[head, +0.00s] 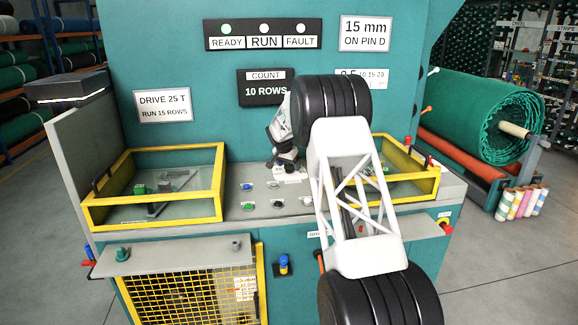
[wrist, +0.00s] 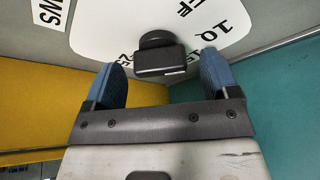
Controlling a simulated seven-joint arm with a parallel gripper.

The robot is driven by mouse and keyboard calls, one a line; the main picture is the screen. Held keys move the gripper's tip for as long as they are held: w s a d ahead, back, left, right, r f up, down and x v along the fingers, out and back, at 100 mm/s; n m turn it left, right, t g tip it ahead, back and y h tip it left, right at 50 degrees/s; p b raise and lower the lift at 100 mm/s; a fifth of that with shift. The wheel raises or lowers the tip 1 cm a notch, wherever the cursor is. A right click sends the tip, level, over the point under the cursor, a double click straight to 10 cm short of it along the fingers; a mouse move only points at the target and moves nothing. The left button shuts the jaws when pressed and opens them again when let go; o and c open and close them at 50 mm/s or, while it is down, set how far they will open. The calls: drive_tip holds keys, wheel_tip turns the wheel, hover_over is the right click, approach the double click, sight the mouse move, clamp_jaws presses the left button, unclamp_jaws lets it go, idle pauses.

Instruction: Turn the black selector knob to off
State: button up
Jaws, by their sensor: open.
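The black selector knob (wrist: 160,60) shows in the wrist view on a white dial plate (wrist: 100,30) with upside-down lettering. The knob has a round part and a block-shaped grip with a short white mark near its right end. Part of an "OFF"-like label and a "10" show on the plate beyond the knob and to its right. My gripper (wrist: 162,65) is open, one blue-padded finger on each side of the knob, with visible gaps on both sides. I cannot tell whether the fingertips are level with it. In the head view my arm hides the knob.
The teal machine's shelf carries several push buttons (head: 249,206) and two yellow-framed covers, one at left (head: 150,215). A display panel (head: 263,35) reads READY, RUN, FAULT. A sign (head: 163,105) reads "DRIVE 25 T, RUN 15 ROWS". A green net roll (head: 470,115) stands right.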

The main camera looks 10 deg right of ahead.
drive_tip(key=shift+f, duration=0.2)
drive_tip(key=c, duration=0.9)
drive_tip(key=shift+d+n, duration=0.1)
drive_tip(key=shift+n, duration=0.2)
drive_tip(key=n, duration=0.2)
drive_tip(key=n+y, duration=0.1)
drive_tip(key=n, duration=0.1)
drive_tip(key=shift+d+t+y, duration=0.1)
drive_tip(key=shift+t+y, duration=0.2)
drive_tip(key=shift+t, duration=0.1)
drive_tip(key=shift+n+y, duration=0.9)
drive_tip(key=shift+n, duration=1.7)
